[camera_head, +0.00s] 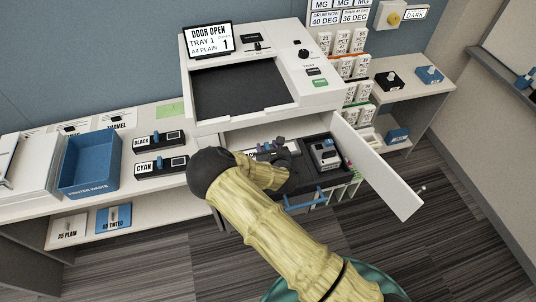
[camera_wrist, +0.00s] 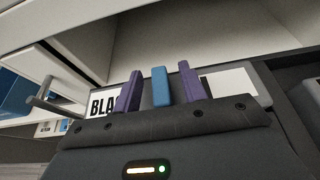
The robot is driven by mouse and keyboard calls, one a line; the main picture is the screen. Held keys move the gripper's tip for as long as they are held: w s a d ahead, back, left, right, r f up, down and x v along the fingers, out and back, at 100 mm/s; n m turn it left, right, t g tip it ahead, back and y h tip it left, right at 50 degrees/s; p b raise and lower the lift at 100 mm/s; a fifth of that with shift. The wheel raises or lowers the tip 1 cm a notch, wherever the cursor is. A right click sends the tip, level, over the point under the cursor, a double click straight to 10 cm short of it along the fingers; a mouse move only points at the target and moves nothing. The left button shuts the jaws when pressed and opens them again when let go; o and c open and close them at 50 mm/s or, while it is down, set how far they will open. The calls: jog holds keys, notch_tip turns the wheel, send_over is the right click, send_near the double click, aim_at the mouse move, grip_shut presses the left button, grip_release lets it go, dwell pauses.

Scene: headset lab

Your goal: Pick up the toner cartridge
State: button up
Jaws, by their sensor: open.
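A dark toner cartridge with a white label starting "BLA" (camera_wrist: 102,104) sits inside the open printer (camera_head: 240,80). Its upright blue tab (camera_wrist: 160,88) stands between the two purple fingers of my gripper (camera_wrist: 161,70). The fingers are open, with a gap on each side of the tab. In the head view my gripper (camera_head: 268,147) is in the printer's opening, and my arm hides much of the cartridge. Two more cartridges, labelled BLACK (camera_head: 158,139) and CYAN (camera_head: 160,165), lie on the counter to the left.
The printer's white door (camera_head: 375,165) stands open to the right of my arm. A blue bin (camera_head: 90,163) stands on the left counter (camera_head: 125,205). The printer's screen (camera_head: 207,39) reads DOOR OPEN. Shelves with white boxes (camera_head: 357,42) are at the right.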

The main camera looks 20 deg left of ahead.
jog(key=shift+c, duration=0.2)
grip_shut()
jog(key=shift+r, duration=0.1)
dwell(1.4)
